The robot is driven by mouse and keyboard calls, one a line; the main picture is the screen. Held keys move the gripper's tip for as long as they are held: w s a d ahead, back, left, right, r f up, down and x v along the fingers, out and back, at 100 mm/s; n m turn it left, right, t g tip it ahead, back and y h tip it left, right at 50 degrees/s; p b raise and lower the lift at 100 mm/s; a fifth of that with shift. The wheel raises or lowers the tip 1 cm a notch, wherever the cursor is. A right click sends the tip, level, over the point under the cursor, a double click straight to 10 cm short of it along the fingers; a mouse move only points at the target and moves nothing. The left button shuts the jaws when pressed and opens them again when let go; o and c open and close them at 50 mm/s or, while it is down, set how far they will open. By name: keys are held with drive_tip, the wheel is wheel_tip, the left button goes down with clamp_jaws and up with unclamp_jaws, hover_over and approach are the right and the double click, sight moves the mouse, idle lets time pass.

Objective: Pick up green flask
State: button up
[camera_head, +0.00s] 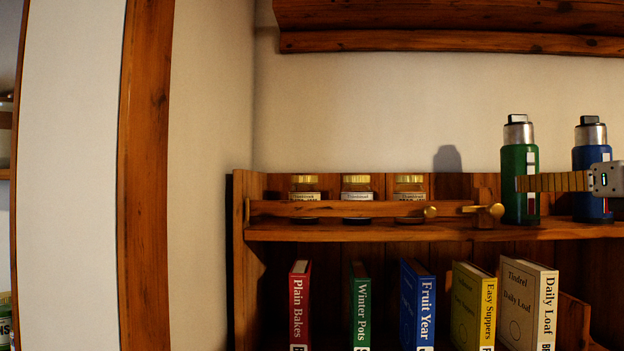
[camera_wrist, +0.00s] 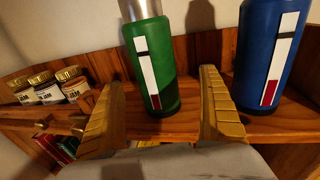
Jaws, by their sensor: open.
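The green flask (camera_head: 513,160) stands upright on the upper shelf, with a steel cap and a white label strip. In the wrist view the green flask (camera_wrist: 143,50) stands beyond and between my two gold ribbed fingers, its top cut off by the frame. My gripper (camera_wrist: 162,80) is open and empty, with the fingers spread wide on either side of the flask's lower body. In the head view my gripper (camera_head: 524,184) reaches in from the right, and one finger overlaps the flask's right side. I cannot tell whether it touches.
A blue flask (camera_head: 590,158) stands just right of the green one, close to my right finger in the wrist view (camera_wrist: 268,50). Several jam jars (camera_head: 357,186) sit left behind a wooden rail (camera_head: 340,208) with brass knobs. Books (camera_head: 417,300) stand on the shelf below.

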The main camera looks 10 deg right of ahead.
drive_tip(key=w, duration=0.2)
drive_tip(key=w+p, duration=0.1)
drive_tip(key=w, duration=0.3)
drive_tip(key=shift+w+a+f+p, duration=0.1)
drive_tip(key=shift+w+a+p, duration=0.2)
drive_tip(key=shift+p, duration=0.1)
drive_tip(key=shift+s, duration=0.25)
drive_tip(key=shift+c, duration=0.4)
drive_tip(key=c, duration=1.4)
drive_tip(key=shift+w+r, duration=0.1)
drive_tip(key=shift+r, duration=0.1)
drive_tip(key=shift+c, duration=0.2)
